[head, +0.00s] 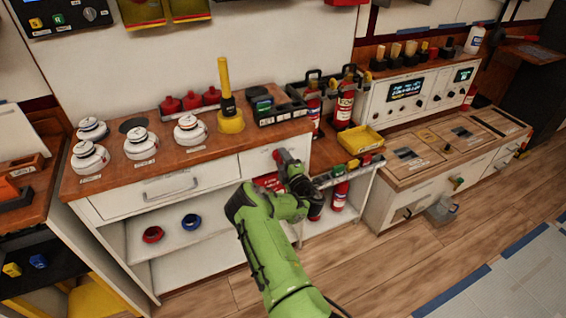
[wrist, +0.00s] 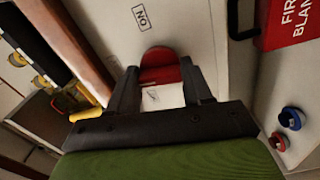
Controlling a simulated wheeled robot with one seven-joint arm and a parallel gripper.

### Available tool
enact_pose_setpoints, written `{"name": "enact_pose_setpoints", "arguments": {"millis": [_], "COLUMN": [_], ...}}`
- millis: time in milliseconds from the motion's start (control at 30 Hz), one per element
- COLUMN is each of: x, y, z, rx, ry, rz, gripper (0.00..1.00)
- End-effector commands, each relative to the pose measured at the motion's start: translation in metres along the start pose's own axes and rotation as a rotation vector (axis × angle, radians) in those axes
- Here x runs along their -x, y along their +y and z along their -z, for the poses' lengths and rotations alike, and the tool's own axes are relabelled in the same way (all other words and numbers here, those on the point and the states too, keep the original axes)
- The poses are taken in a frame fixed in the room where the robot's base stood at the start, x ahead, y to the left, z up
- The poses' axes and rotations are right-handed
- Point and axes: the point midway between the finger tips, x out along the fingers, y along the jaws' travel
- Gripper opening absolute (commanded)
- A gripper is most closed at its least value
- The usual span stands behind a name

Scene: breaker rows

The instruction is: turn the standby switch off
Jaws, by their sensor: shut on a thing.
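The standby switch looks like a red rotary handle (wrist: 159,66) with a pale marked face, set on a white cabinet panel. A small label (wrist: 141,16) that appears to read ON upside down sits above it in the wrist view. My gripper (wrist: 163,84) has one finger on each side of the red part and is shut on it. In the head view my gripper (head: 284,162) is at the white cabinet front, right of the drawer, with a bit of red at its tips. The gripper and arm hide most of the switch there.
A red fire blanket box (wrist: 289,23) is beside the panel in the wrist view. Blue (head: 190,221) and red (head: 153,234) rings lie on the open shelf. Smoke detectors and a yellow-based post (head: 230,121) stand on the wooden counter (head: 105,180).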

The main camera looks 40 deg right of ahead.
Motion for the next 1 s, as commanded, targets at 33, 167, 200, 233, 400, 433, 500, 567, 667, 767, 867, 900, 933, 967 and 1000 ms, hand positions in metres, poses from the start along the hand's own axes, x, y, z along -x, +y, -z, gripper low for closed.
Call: {"name": "enact_pose_setpoints", "arguments": {"millis": [33, 167, 200, 233, 400, 433, 500, 567, 667, 767, 867, 900, 933, 967, 1000], "x": [0.0001, 0.0002, 0.0002, 0.0002, 0.0003, 0.0003, 0.0003, 0.0003, 0.0004, 0.0004, 0.0004, 0.0004, 0.0004, 0.0004, 0.0004], "y": [-0.0020, -0.0019, -0.0020, -0.0020, -0.0019, -0.0018, -0.0018, -0.0018, -0.0018, -0.0019, -0.0020, -0.0020, -0.0020, -0.0020, -0.0018], "z": [0.0007, 0.0006, 0.0006, 0.0007, 0.0007, 0.0007, 0.0007, 0.0007, 0.0007, 0.0007, 0.0007, 0.0007, 0.0007, 0.0007, 0.0006], "rx": [0.026, 0.091, 0.106, 0.116, 0.157, 0.161, 0.168, 0.172, 0.175, 0.175, 0.174, 0.174, 0.174, 0.174, 0.174], "ry": [0.002, 0.002, 0.002, 0.002, 0.002, 0.002, 0.002, 0.002, 0.002, 0.002, 0.002, 0.002, 0.002, 0.002, 0.002], "rz": [0.002, 0.002, 0.002, 0.002, 0.002, 0.002, 0.002, 0.002, 0.003, 0.003, 0.003, 0.003, 0.003, 0.003, 0.003], "gripper": [0.19, 0.19, 0.19, 0.19, 0.19, 0.19, 0.19, 0.19, 0.19, 0.19, 0.19, 0.19, 0.53, 0.57, 0.64]}}
